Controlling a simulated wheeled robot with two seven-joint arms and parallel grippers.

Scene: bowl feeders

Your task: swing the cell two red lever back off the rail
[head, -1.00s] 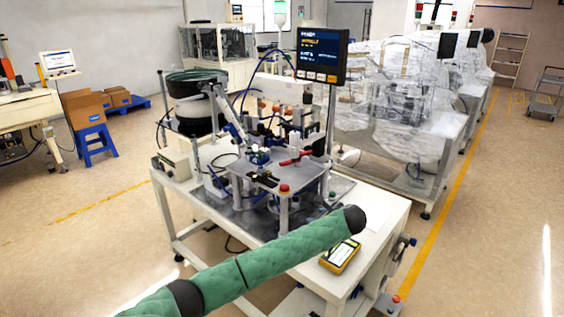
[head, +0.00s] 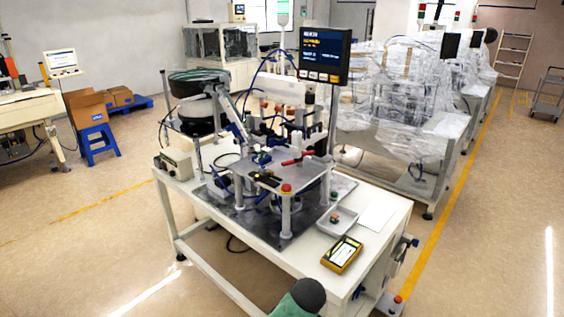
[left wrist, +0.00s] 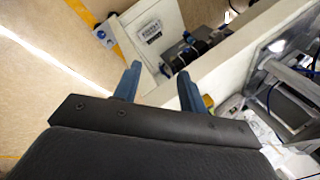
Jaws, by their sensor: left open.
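The red lever (head: 298,160) is a small red bar on top of the raised grey fixture plate (head: 305,175) of the bowl-feeder cell in the head view. It is too small there to tell just how it sits against the rail. My left gripper (left wrist: 158,88) shows in the left wrist view with two blue fingers spread apart and nothing between them. It is over the table's edge, and the lever is not seen in that view. In the head view only part of my left arm shows at the bottom edge. My right gripper is in neither view.
A black bowl feeder (head: 198,84) stands behind left of the plate, and a monitor (head: 324,54) rises behind it. A red button (head: 286,188) tops the plate's front corner. A small tray (head: 337,226) and a yellow handheld device (head: 342,254) lie at the table's right.

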